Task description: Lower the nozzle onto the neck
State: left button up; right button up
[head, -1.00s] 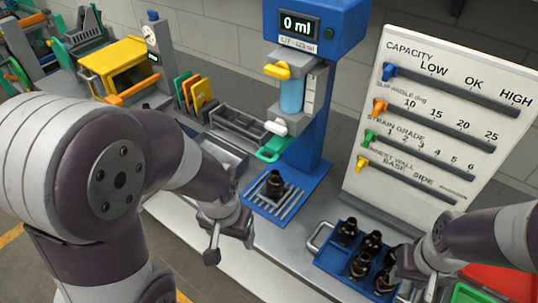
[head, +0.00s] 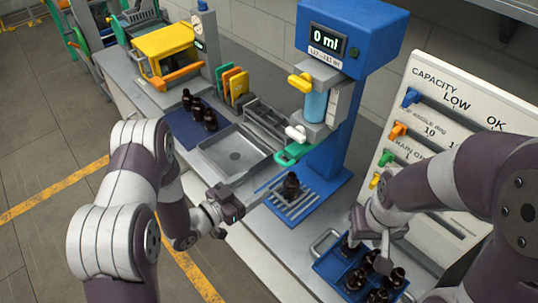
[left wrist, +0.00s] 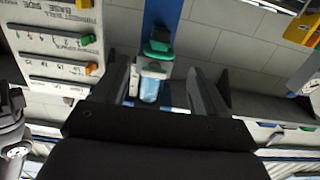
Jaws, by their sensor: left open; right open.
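A dark amber bottle (head: 291,186) stands upright on the slatted tray of the blue filling machine (head: 372,30), its neck under the machine's head. Above it are a green handle (head: 292,154), a white knob (head: 296,133), a clear blue cylinder (head: 315,106) and a yellow lever (head: 300,83). The nozzle tip cannot be made out. My left gripper (head: 232,212) is open and empty, left of the bottle and apart from it. In the left wrist view, the green handle (left wrist: 158,48) and cylinder (left wrist: 150,90) show beyond its spread fingers. My right gripper (head: 385,255) is open above the bottle crate.
A blue crate (head: 328,266) with several bottles is at the front right. A blue mat (head: 181,127) with 3 bottles and a grey basin (head: 232,155) lie left of the machine. The display reads 0 ml.

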pick_arm(q)
jog(key=r+p+x, duration=0.1)
jog(key=p+x, duration=0.4)
jog(key=x, duration=0.7)
jog(key=shift+w+d+r, duration=0.2)
jog(key=shift+r, duration=0.15)
jog(key=c, duration=1.2)
notch_tip(320, 180, down, 8)
jog(key=b, duration=0.7)
jog(key=shift+r+b, duration=0.2)
jog(key=shift+b, duration=0.1)
jog(key=shift+c, duration=0.2)
